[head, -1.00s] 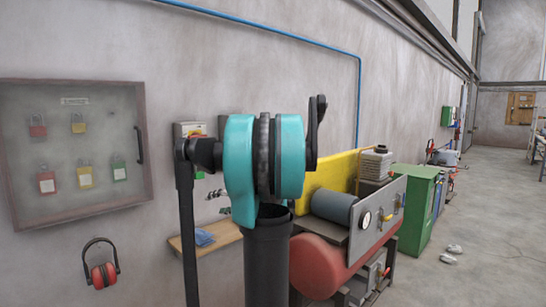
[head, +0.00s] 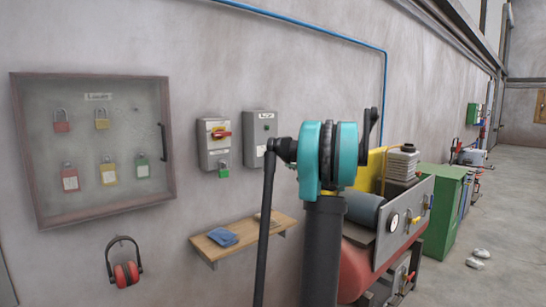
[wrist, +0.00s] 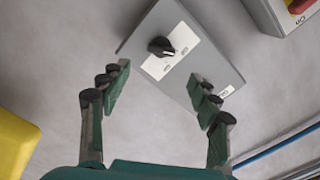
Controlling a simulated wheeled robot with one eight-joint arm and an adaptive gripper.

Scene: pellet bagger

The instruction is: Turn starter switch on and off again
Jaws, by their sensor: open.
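The starter switch is a black rotary knob (wrist: 160,46) on a white plate, on the front of a grey box (wrist: 180,70) in the wrist view. The knob's light mark points to the lower right in that view. My gripper (wrist: 160,85) is open and empty, its green fingers spread on either side below the knob, apart from it. In the head view the grey box (head: 252,150) is on the wall, partly behind my arm, with its knob (head: 267,127) small. My gripper is not visible in the head view.
Left of the box is an isolator (head: 213,145) with a red handle and a green padlock (head: 223,170) under it. A wooden shelf (head: 270,232) with a blue cloth (head: 222,237) juts out below. A padlock cabinet (head: 92,150) and red earmuffs (head: 124,272) hang further left.

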